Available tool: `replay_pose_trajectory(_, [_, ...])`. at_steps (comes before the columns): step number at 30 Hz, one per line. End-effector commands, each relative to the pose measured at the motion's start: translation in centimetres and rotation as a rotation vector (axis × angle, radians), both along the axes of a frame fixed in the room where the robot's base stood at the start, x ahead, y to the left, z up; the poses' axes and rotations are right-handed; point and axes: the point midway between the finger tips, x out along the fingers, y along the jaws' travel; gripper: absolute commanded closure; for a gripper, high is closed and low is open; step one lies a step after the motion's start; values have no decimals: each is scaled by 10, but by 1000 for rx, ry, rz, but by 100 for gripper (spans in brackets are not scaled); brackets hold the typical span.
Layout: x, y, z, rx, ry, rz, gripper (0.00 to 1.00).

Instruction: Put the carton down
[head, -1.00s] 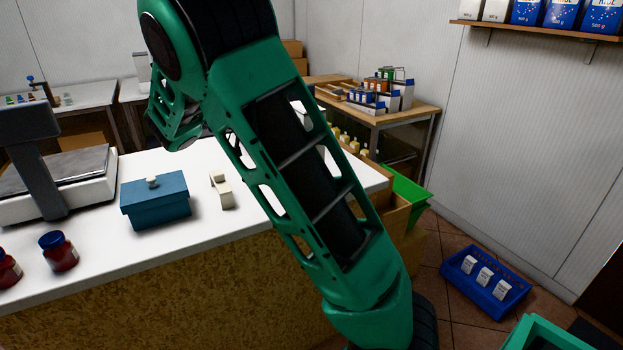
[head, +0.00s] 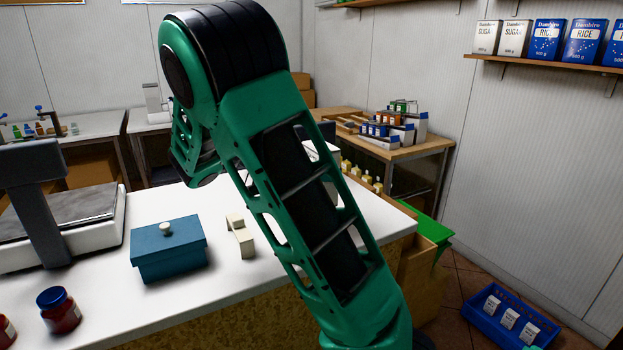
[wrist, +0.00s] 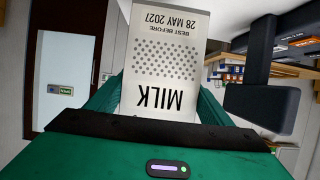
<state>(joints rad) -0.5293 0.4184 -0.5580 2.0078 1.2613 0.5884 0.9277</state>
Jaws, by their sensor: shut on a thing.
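A white milk carton (wrist: 163,65) with grey dots and black print fills the middle of the wrist view, its lettering upside down there. My gripper (wrist: 158,100) is shut on it, with a green finger at each side. In the head view my green arm hides most of the gripper and carton, so I cannot tell the height above the white counter (head: 225,283).
On the counter stand a scale (head: 98,232), a blue lidded box (head: 168,255), a small cream block-like object (head: 240,238) and a red jar (head: 58,312). A blue crate (head: 485,318) with white cartons is on the floor at right. A wooden table (head: 425,150) holds goods behind.

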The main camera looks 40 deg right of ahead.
Motion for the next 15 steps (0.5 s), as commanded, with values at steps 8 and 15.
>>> replay_pose_trajectory(8, [-33,-38,-27,-2,1,-5,86])
replay_pose_trajectory(15, [-51,-59,-44,-2,0,-4,86])
